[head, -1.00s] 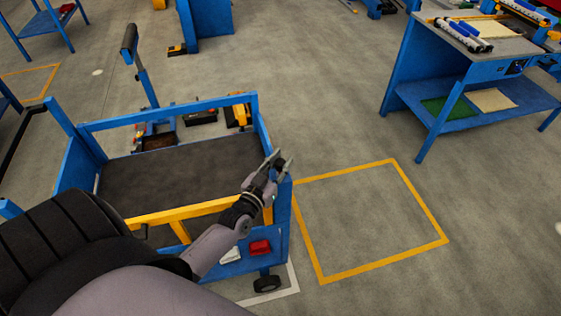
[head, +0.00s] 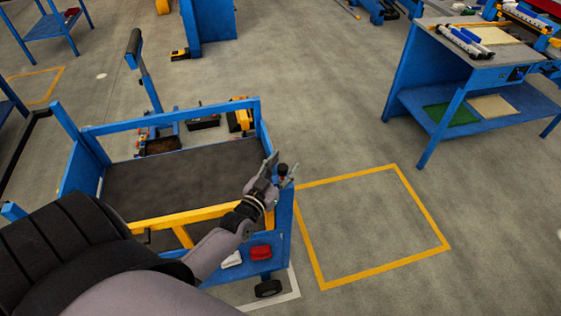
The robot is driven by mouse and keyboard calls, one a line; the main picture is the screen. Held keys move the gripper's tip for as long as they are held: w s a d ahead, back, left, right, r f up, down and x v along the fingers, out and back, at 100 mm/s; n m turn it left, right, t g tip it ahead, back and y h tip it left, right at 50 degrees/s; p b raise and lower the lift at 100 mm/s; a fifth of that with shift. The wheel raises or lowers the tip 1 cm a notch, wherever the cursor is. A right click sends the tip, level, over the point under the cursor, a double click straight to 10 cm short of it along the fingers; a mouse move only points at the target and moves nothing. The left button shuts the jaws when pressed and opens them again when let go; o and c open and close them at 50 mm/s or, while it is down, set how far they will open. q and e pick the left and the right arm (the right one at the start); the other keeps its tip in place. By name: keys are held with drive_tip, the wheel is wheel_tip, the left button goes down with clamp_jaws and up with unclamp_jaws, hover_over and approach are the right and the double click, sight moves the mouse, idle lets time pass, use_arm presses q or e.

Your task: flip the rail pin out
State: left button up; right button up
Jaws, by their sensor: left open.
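A blue cart with a dark flat deck (head: 185,175) stands at the left, and a yellow rail (head: 200,215) runs along its near side. My left gripper (head: 281,170) is at the cart's near right corner, at the right end of the yellow rail. Its fingers are open and spread. A small dark knob (head: 283,169), which looks like the rail pin, shows between the fingertips. I cannot tell whether the fingers touch it. The pin's lower part is hidden by the gripper. My right gripper is out of view.
A red block (head: 261,252) and a white piece (head: 231,260) sit low on the cart's near side. A yellow floor square (head: 370,225) to the right is empty. A blue workbench (head: 480,100) stands at the upper right.

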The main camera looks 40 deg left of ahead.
use_arm(q)
drive_tip(key=s, duration=1.2)
drive_tip(key=shift+d, duration=0.45)
drive_tip(key=shift+f, duration=0.1)
drive_tip(key=s+d+f+m+g+h+b, duration=0.1)
drive_tip(key=s+d+f+g, duration=0.2)
drive_tip(key=f, duration=0.8)
drive_tip(key=s+d+f+g, duration=0.1)
drive_tip(key=s+f+g, duration=0.3)
drive_tip(key=f, duration=0.7)
drive_tip(key=s+d+f+m+g+h+b, duration=0.15)
drive_tip(key=s+f, duration=0.25)
drive_tip(key=f, duration=0.7)
drive_tip(key=s+d+f+g, duration=0.1)
drive_tip(key=s+f+g, duration=0.3)
drive_tip(key=s+f, duration=0.3)
drive_tip(key=s+d+f+g+y, duration=0.1)
drive_tip(key=s+f+g, duration=0.3)
drive_tip(key=s, duration=0.9)
wheel_tip(320, 180, down, 3)
drive_tip(key=shift+s+d+f+m, duration=0.1)
drive_tip(key=shift+s+d+m, duration=0.15)
drive_tip(key=shift+s+m, duration=0.1)
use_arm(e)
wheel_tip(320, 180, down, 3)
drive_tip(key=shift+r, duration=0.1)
use_arm(q)
drive_tip(key=shift+s+g, duration=0.25)
drive_tip(key=shift+s, duration=0.05)
